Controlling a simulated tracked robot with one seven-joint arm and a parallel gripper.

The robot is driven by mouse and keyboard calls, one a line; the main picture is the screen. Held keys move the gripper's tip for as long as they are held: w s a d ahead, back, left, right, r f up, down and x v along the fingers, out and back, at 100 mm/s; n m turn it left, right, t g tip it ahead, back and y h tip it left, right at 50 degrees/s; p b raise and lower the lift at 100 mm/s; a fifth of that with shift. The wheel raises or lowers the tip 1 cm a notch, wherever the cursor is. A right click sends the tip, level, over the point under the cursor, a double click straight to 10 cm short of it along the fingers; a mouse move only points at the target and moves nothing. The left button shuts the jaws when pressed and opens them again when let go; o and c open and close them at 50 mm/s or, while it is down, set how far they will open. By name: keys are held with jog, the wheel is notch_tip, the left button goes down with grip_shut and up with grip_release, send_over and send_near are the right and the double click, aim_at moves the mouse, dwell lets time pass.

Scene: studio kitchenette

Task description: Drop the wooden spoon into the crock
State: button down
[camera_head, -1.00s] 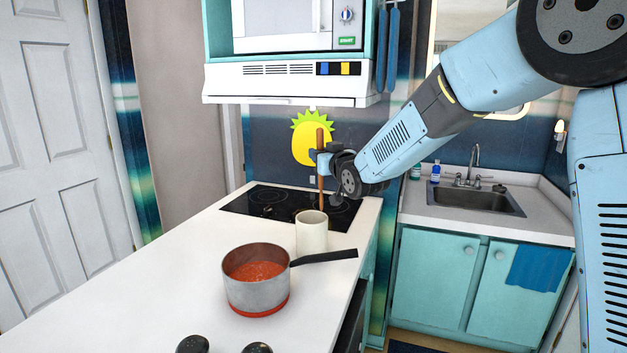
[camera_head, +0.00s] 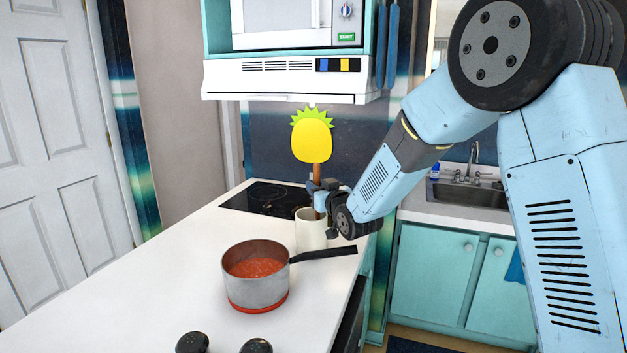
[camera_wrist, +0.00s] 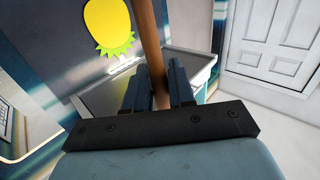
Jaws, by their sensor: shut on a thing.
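The wooden spoon (camera_head: 317,176) is upright in my gripper (camera_head: 325,192), with its upper handle above the jaws. Its lower part goes down at the mouth of the white crock (camera_head: 311,236) and looks to be inside the rim; its lower end is hidden. The crock stands upright on the white counter, just below my gripper. In the wrist view, the spoon's brown handle (camera_wrist: 149,45) runs between the two dark fingers of my gripper (camera_wrist: 158,85), which are shut on it. The crock is not clearly seen in the wrist view.
A grey saucepan (camera_head: 255,290) of red sauce stands in front of the crock, its black handle (camera_head: 324,255) reaching right under my wrist. A black cooktop (camera_head: 262,198) lies behind. The range hood (camera_head: 290,80) hangs above. The counter (camera_head: 150,280) is clear at left.

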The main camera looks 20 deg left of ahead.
aim_at(316, 166)
jog(key=shift+f, duration=1.35)
jog(key=c, duration=0.9)
grip_release()
jog(key=shift+o, duration=0.2)
jog(key=shift+r, duration=0.1)
jog(key=shift+r, duration=0.25)
jog(key=s+d+r, duration=0.1)
jog(key=r, duration=0.1)
jog(key=s+r, duration=0.2)
jog(key=r, duration=0.1)
jog(key=s+d+r, duration=0.1)
jog(key=r, duration=0.2)
jog(key=shift+s+d+r, duration=0.15)
jog(key=shift+d+r, duration=0.05)
jog(key=shift+d, duration=0.15)
jog(key=s+d+r, duration=0.4)
jog(key=s, duration=0.3)
jog(key=shift+s+d, duration=0.25)
jog(key=shift+s, duration=0.1)
